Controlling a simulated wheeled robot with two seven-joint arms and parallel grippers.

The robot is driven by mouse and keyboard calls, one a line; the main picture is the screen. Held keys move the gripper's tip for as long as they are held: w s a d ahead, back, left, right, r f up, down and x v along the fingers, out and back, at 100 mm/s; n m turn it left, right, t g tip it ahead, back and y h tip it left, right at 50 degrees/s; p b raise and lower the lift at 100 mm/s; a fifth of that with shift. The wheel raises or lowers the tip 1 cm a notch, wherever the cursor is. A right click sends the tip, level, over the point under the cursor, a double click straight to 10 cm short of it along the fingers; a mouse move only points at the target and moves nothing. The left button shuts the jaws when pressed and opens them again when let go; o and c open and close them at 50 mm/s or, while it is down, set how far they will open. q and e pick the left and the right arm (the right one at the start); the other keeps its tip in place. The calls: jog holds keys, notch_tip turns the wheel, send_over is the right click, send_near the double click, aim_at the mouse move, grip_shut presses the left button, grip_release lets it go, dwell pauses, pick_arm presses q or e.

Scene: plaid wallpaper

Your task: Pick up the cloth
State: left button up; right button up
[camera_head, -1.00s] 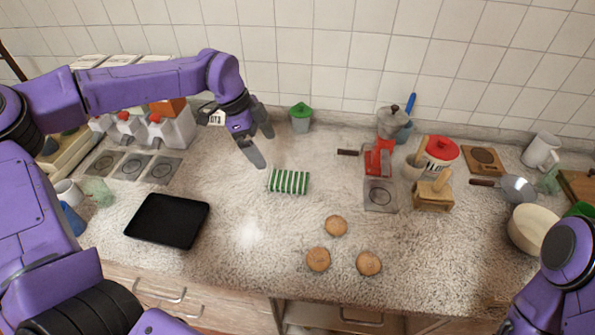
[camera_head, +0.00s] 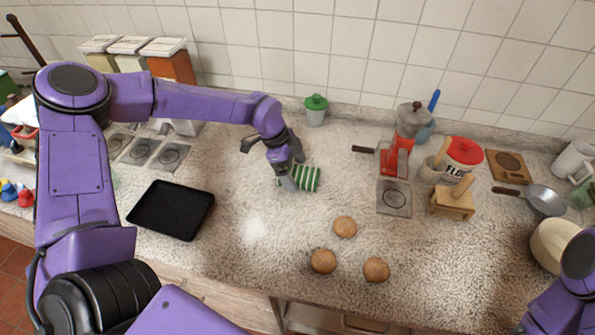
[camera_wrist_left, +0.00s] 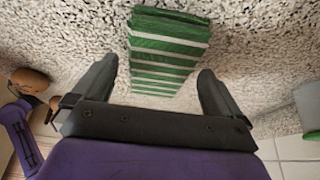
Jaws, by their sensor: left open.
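The cloth (camera_head: 309,178) is a folded green and white striped piece lying on the speckled counter. My left gripper (camera_head: 295,180) is at its left end in the head view and hides part of it. In the left wrist view, the cloth (camera_wrist_left: 167,50) shows ahead, with its near end between the two open fingers of the gripper (camera_wrist_left: 157,88). The fingers are apart from each other, and gaps show on both sides of the cloth. Of my right arm, only a purple part shows at the lower right of the head view; its gripper is out of view.
A black tray (camera_head: 171,210) lies to the left. Several round buns, one here (camera_head: 345,226), lie in front of the cloth. A green-lidded pot (camera_head: 316,110) stands behind it.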

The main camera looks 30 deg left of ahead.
pick_arm(q)
jog(key=shift+w+d+f, duration=0.15)
jog(key=shift+d+f, duration=0.05)
jog(key=shift+f, duration=0.35)
jog(key=c, duration=1.1)
jog(key=shift+r, duration=0.1)
notch_tip(320, 180, up, 3)
jog(key=shift+r+b, duration=0.1)
jog(key=shift+b, duration=0.45)
jog(key=shift+s+a+r+b, duration=0.5)
jog(key=shift+s+r, duration=1.1)
jog(key=shift+s, duration=0.75)
jog(key=shift+s+a+r+b, duration=0.35)
jog(key=shift+s+r+b, duration=0.25)
jog(key=shift+s+r, duration=1.4)
jog(key=shift+s+a+r+b, duration=0.5)
jog(key=shift+s+r, duration=0.75)
jog(key=shift+s, duration=1.4)
